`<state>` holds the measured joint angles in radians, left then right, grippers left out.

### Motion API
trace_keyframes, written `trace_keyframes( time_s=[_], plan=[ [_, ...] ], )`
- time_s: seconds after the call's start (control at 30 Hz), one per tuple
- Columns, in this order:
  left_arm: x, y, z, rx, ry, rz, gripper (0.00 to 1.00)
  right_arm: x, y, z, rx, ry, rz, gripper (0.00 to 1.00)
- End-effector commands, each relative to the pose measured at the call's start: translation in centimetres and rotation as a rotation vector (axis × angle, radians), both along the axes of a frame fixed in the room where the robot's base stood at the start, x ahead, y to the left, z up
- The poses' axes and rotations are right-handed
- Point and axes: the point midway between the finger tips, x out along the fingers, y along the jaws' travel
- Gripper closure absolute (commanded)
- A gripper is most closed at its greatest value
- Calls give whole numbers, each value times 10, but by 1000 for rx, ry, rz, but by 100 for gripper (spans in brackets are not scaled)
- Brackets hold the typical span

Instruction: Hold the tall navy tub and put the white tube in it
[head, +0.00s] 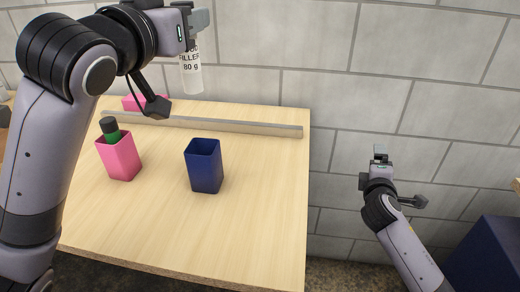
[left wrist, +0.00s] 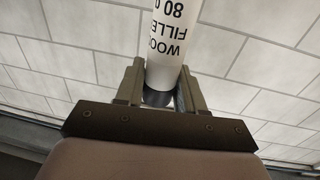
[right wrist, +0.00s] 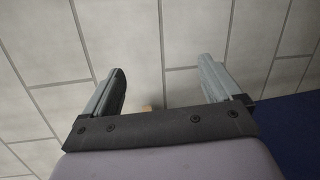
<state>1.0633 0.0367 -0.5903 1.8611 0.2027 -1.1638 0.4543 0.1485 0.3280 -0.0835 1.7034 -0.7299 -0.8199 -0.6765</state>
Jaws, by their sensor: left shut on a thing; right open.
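The white tube (head: 191,75), marked as filler, 80 g, hangs from my left gripper (head: 188,25) high above the back of the table. The left wrist view shows the tube (left wrist: 170,40) between the two fingers (left wrist: 158,92), with a dark cap by them. The tall navy tub (head: 204,168) stands upright on the table, and its inside looks empty. It is below and slightly right of the tube, well apart from it. My right gripper (head: 381,158) is off the table's right side, open and empty; its spread fingers show in the right wrist view (right wrist: 165,90).
A pink tub (head: 119,160) holding a green bottle with a dark cap (head: 110,130) stands left of the navy tub. A long bar (head: 220,125) runs along the table's back, with a pink thing (head: 133,102) behind it. The tabletop (head: 255,220) right and front is clear.

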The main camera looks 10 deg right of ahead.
Motion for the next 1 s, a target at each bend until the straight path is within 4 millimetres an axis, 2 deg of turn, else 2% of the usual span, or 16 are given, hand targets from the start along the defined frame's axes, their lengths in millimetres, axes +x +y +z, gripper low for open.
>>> trace_keyframes(
  time_s=[0.03, 0.1, 0.17, 0.2, 0.3, 0.4, 0.53, 0.7, 0.87, 1.0],
  plan=[
    [0, 0, 1, 0, -1, 0, 95, 12, -8, 30, -87, -32, -8, 8],
    [0, 0, 1, 0, -1, 0, 95, 26, -12, 70, -209, -78, 0, 8],
    [0, 0, 0, 0, -1, 0, 95, 38, -6, 103, -313, -131, 33, 8],
    [0, 0, 0, 0, -1, 0, 95, 45, 2, 124, -379, -170, 69, 8],
    [0, 0, 0, 0, -1, 0, 95, 58, 34, 168, -532, -271, 191, 8],
    [0, 0, 0, 0, -1, 0, 95, 65, 71, 198, -654, -354, 325, 8],
    [0, 0, 1, 0, -1, 0, 95, 65, 122, 222, -794, -441, 510, 8],
    [0, 0, 1, 0, -1, 0, 95, 55, 188, 234, -970, -518, 766, 8],
    [0, 0, 1, 0, -1, 0, 95, 37, 242, 228, -1134, -547, 1013, 8],
    [0, 0, 1, 0, -1, 0, 95, 18, 279, 210, -1274, -535, 1232, 8]
  ],
)
